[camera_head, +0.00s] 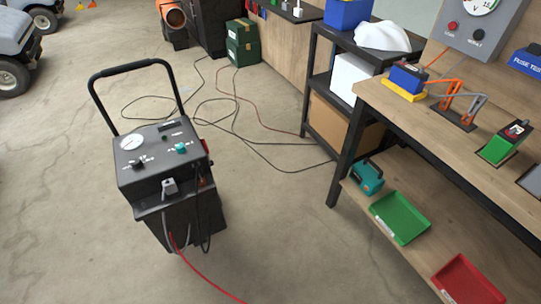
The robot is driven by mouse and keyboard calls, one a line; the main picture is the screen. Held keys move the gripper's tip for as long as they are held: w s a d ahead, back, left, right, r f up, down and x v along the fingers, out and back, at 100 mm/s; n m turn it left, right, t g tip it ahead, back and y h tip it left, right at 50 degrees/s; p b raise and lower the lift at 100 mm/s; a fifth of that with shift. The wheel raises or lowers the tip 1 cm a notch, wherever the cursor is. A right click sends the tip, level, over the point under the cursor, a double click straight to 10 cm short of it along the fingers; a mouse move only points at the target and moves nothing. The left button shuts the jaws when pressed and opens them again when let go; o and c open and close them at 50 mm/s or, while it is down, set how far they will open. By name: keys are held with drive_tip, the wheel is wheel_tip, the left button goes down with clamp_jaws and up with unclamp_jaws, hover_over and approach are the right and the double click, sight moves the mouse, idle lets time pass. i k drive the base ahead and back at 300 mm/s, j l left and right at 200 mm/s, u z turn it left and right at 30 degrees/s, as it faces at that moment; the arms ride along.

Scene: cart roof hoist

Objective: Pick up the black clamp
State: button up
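A black wheeled charger cart (160,155) with a tall loop handle stands on the floor at left. A small grey clamp-like piece (169,187) sits at the front edge of its top; I cannot tell whether it is the black clamp. Dark cables (204,222) hang down the cart's right side, and a dark piece with a reddish spot is at the upper right side, too small to make out. A red cable (205,276) runs from the cart's front to the bottom edge. No clearly black clamp can be made out. My gripper is not in view.
A wooden workbench (455,125) at right holds batteries and a meter; its lower shelf has a green tray (400,217), a red tray (466,282) and a teal box (367,177). Cables (232,115) lie across the floor behind the cart. Floor between cart and bench is mostly clear.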

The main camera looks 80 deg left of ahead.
sight(201, 177)
drive_tip(key=u, duration=3.45)
